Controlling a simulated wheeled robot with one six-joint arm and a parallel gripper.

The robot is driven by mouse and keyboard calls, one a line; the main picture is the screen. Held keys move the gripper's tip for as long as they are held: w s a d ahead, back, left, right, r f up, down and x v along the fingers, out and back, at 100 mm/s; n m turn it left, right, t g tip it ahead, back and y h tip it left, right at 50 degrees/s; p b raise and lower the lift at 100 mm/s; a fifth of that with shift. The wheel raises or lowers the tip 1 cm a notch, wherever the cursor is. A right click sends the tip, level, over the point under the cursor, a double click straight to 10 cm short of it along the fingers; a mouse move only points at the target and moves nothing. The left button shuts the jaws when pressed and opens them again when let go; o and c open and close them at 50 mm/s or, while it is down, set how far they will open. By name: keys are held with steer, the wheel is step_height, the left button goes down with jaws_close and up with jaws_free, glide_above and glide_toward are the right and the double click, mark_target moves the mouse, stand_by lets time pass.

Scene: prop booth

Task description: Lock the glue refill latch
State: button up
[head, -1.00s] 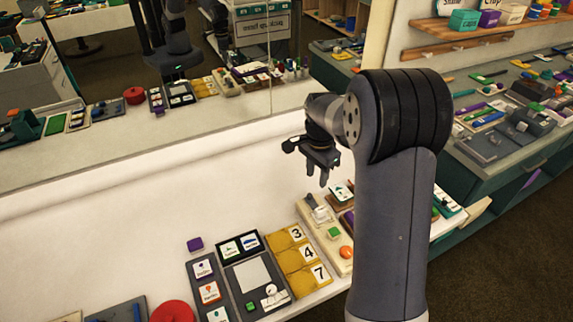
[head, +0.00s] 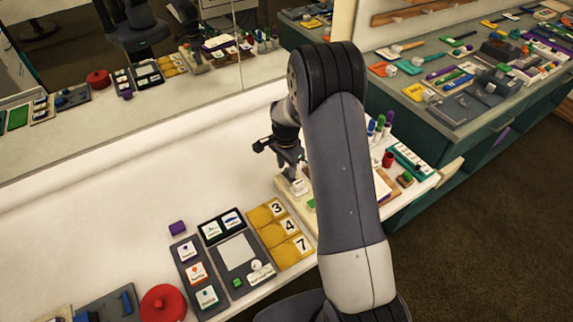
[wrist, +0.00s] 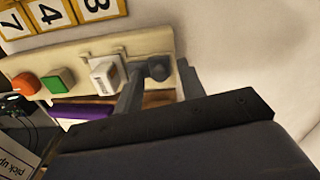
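A cream board in the wrist view (wrist: 60,58) carries an orange knob (wrist: 25,84), a green square button (wrist: 58,80) and a white block with a small label (wrist: 104,76) on a pale plate. A short dark grey round piece (wrist: 158,68) sits at the board's end. I cannot read which part is the glue refill latch. My gripper (wrist: 158,88) has its two grey fingers apart, one beside the white block and one past the round piece; contact is unclear. In the head view my gripper (head: 291,172) is low over the board, which my arm mostly hides.
Yellow number cards (head: 280,235) and a grey panel (head: 238,262) with a white pad lie left of the board. A purple block (head: 177,228) and a red round pot (head: 162,303) are further left. A purple item (wrist: 80,110) lies beside the board. The back of the counter is clear.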

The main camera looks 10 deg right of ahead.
jaws_close()
stand_by(0.4)
